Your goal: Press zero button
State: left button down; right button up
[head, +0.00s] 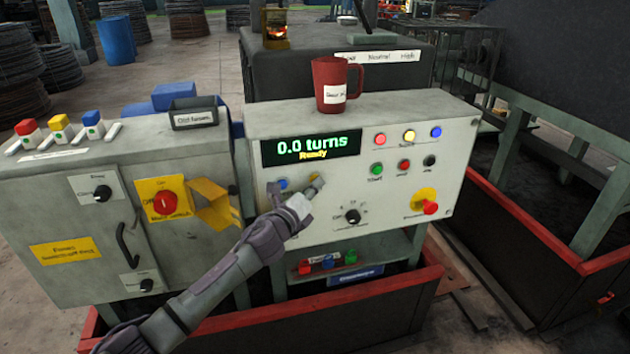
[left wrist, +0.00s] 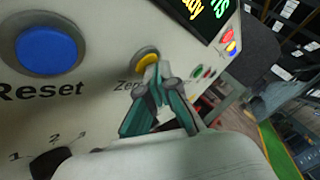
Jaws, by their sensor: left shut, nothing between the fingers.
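The yellow button (left wrist: 147,58) has a label beginning "Ze", partly hidden behind my fingers. It sits on the front of the grey control box (head: 452,150). My left gripper (head: 314,186) is shut and empty, in front of the panel under the display. In the left wrist view its closed fingertips (left wrist: 157,72) overlap the lower right edge of the yellow button; I cannot tell whether they touch it. The display (head: 311,147) reads "0.0 turns" and "Ready". My right gripper is in neither view.
A blue Reset button (left wrist: 46,50) is left of the yellow one. A black selector knob (head: 353,216) is below right. Several coloured lamps and buttons and a red emergency knob (head: 430,207) are farther right. A red mug (head: 333,84) stands on top; a yellow bracket (head: 215,206) juts out at left.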

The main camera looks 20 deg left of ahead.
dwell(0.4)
pick_arm(q)
jog(key=shift+s+d+p, duration=0.3)
jog(key=shift+s+d, duration=0.1)
jog(key=shift+s, duration=0.25)
jog(key=shift+s+d, duration=0.1)
jog(key=shift+s+d+p, duration=0.35)
jog(key=shift+s+d, duration=0.3)
jog(key=shift+s, duration=0.35)
jog(key=shift+s+d+p, duration=0.3)
jog(key=shift+s+d, duration=0.35)
jog(key=shift+s, duration=0.35)
